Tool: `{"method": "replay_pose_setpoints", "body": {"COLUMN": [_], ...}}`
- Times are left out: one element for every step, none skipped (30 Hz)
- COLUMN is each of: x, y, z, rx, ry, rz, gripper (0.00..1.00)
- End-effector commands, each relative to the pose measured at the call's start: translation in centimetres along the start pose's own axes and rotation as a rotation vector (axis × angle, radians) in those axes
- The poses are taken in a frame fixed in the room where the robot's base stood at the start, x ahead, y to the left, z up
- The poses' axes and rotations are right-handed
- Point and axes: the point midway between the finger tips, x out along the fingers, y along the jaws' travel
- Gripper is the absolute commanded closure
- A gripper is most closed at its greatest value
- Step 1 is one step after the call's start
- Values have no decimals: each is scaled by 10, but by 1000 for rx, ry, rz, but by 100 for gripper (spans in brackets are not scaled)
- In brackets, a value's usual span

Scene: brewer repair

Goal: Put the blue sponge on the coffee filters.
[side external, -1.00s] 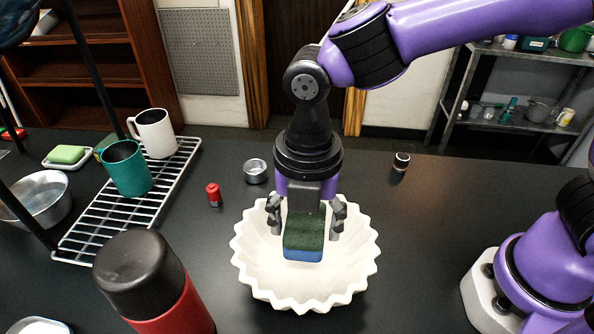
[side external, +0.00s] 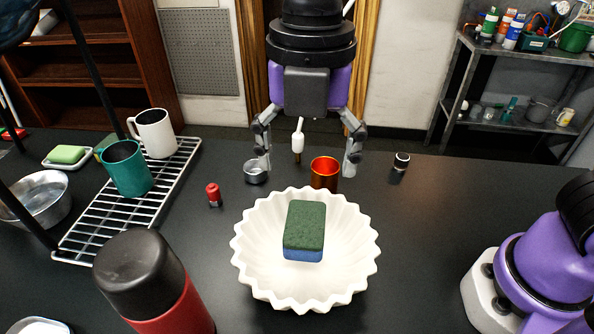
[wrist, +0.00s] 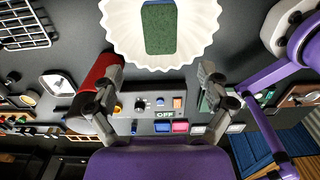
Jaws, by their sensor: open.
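The blue sponge (side external: 304,231), with a dark green scouring top, rests inside the white fluted coffee filters (side external: 258,262), which form a bowl shape on the black table. In the wrist view the sponge (wrist: 158,28) shows its green side within the white filters (wrist: 121,40). My gripper (side external: 308,165) is open and empty, its fingers spread wide. It is raised above and behind the filters in the side view, apart from the sponge.
An orange metal cup (side external: 325,173), a small metal tin (side external: 255,171) and a red-capped item (side external: 214,194) stand behind the filters. A red flask (side external: 165,290) stands front left. A wire rack (side external: 125,207) holds a green mug (side external: 126,169) and a white mug (side external: 154,133).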

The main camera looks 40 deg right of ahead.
Motion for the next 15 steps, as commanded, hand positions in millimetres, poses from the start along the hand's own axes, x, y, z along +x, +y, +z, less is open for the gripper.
{"method": "replay_pose_setpoints", "body": {"x": [-6, -9, -12, -14, -16, -18, -18, -19, -19, -18, -16, -13, -10, -7, -2], "y": [0, 0, -1, -4, -7, -14, -20, -28, -42, -53, -65, -80, -92, -103, -116], "z": [0, 0, 2, 5, 10, 18, 26, 35, 48, 58, 67, 77, 84, 90, 97], "rx": [0, 3, 21, 53, 103, 203, 303, 423, 605, 755, 910, 1117, 1267, 1412, 1593], "ry": [0, 0, -1, -1, -2, -3, -3, -2, 2, 8, 16, 31, 44, 60, 84], "rz": [2, 2, 7, 14, 23, 43, 65, 92, 131, 164, 200, 249, 287, 324, 371], "gripper": [11, 11, 11, 11, 11, 11, 11, 11, 11, 11, 11, 11, 11, 11, 11]}}
